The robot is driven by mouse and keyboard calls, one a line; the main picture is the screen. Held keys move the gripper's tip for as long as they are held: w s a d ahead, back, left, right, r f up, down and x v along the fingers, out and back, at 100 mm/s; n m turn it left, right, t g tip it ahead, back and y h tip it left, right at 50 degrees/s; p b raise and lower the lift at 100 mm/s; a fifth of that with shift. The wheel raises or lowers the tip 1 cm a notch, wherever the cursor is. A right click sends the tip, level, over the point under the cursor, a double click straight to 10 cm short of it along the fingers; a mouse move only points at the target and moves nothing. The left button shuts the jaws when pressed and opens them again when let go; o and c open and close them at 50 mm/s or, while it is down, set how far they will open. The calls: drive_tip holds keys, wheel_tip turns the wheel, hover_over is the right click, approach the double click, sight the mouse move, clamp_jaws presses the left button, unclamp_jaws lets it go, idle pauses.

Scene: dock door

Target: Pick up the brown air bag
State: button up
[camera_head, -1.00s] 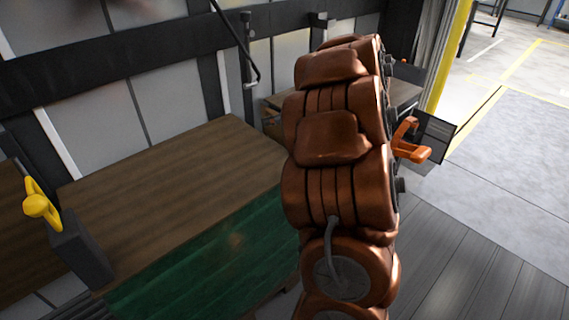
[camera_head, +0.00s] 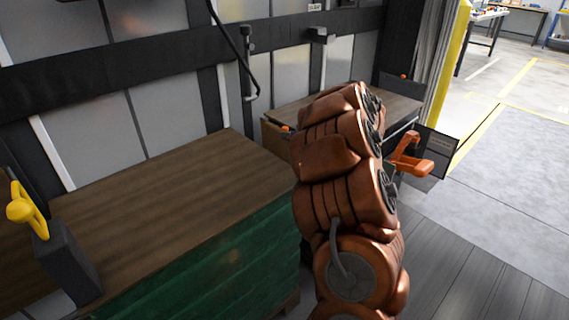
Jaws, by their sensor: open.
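I cannot make out a brown air bag in the head view. My copper-brown arm fills the middle of the picture and hides what lies behind it. My gripper does not show; the arm's far end is turned away behind its own links. A wood-topped load with green sides (camera_head: 215,262) stands left of the arm, and its bare brown top (camera_head: 165,200) is clear where I see it. A second wood-topped load (camera_head: 405,103) stands farther back, partly covered by my arm.
A yellow handle on a dark box (camera_head: 70,262) stands at the left edge. An orange handle (camera_head: 410,163) sits by a dark panel (camera_head: 437,147) right of my arm. A black hose (camera_head: 236,45) hangs by the wall. Open grey floor (camera_head: 515,165) lies right.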

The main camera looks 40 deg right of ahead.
drive_tip(key=shift+x, duration=1.15)
drive_tip(key=shift+r, duration=0.1)
drive_tip(key=shift+c, duration=0.2)
clamp_jaws()
